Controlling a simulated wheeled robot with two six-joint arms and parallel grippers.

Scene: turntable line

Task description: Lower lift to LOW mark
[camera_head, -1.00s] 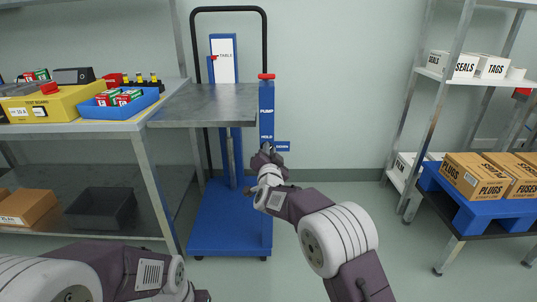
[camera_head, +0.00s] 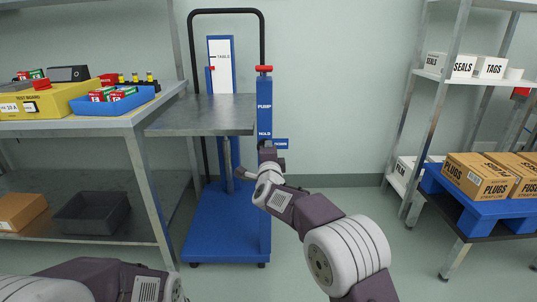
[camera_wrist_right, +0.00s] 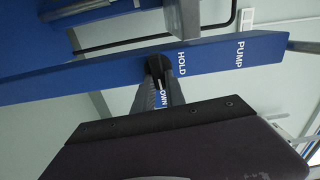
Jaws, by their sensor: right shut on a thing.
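The blue lift stands at the back, with a grey metal table (camera_head: 200,116) on its left side. A white scale plate (camera_head: 220,55) reads TABLE, and a small red pointer (camera_head: 211,68) sits near its lower left. No LOW mark is legible. The blue control post (camera_head: 265,110) carries PUMP, HOLD and DOWN labels. My right gripper (camera_head: 267,155) is shut at the lever on this post, beside the DOWN label (camera_head: 281,144). The wrist view shows the lever's black hub (camera_wrist_right: 158,66) just beyond my gripper; the lever is mostly hidden. My left gripper is out of frame.
A bench at left holds a yellow test board (camera_head: 50,100) and a blue tray (camera_head: 115,103) near the lift table. A pallet with cartons (camera_head: 477,175) and a shelf rack stand at right. The floor between is clear.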

